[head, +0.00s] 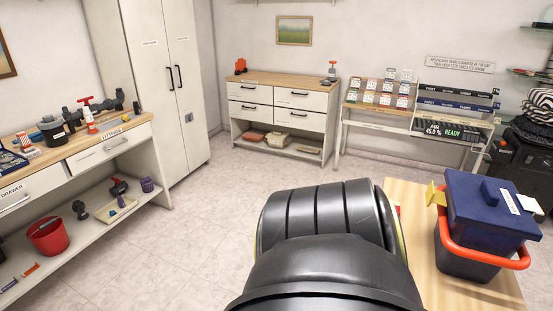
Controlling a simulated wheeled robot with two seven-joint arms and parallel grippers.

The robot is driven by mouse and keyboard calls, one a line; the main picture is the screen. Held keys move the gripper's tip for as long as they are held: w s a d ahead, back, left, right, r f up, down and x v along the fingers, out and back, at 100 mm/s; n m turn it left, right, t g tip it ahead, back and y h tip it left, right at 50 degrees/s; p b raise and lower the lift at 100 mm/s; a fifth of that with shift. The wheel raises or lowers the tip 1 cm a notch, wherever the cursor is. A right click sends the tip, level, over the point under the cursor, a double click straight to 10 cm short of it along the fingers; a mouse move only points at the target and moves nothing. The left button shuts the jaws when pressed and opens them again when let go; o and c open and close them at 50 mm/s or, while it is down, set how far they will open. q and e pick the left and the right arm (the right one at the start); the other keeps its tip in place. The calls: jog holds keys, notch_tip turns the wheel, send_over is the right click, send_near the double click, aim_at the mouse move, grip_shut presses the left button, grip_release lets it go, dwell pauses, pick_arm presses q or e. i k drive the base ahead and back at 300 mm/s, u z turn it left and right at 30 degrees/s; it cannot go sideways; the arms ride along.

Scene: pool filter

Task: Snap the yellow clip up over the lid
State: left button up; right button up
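A dark blue filter box (464,258) with a blue lid (492,208) stands on a light wooden table at the right. The lid sits on top of the box and looks slightly tilted. The yellow clip (435,195) sticks out at the left side of the box, near the lid's edge, angled outward. An orange-red handle (483,258) loops around the front of the box below the lid. My black arm link fills the lower middle, left of the box, and covers part of the table. Neither gripper's fingers show.
The wooden table (425,283) has bare surface around the box. A workbench (95,148) with tools and a pump stands at the left. A drawer cabinet (282,98) and a card display (385,93) stand at the back. The tiled floor between is clear.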

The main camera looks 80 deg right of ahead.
aim_at(437, 196)
jog(key=i, duration=0.9)
jog(key=u, duration=3.65)
jog(key=k, duration=2.2)
jog(key=u, duration=2)
jog(key=i, duration=1)
jog(key=z, duration=3.65)
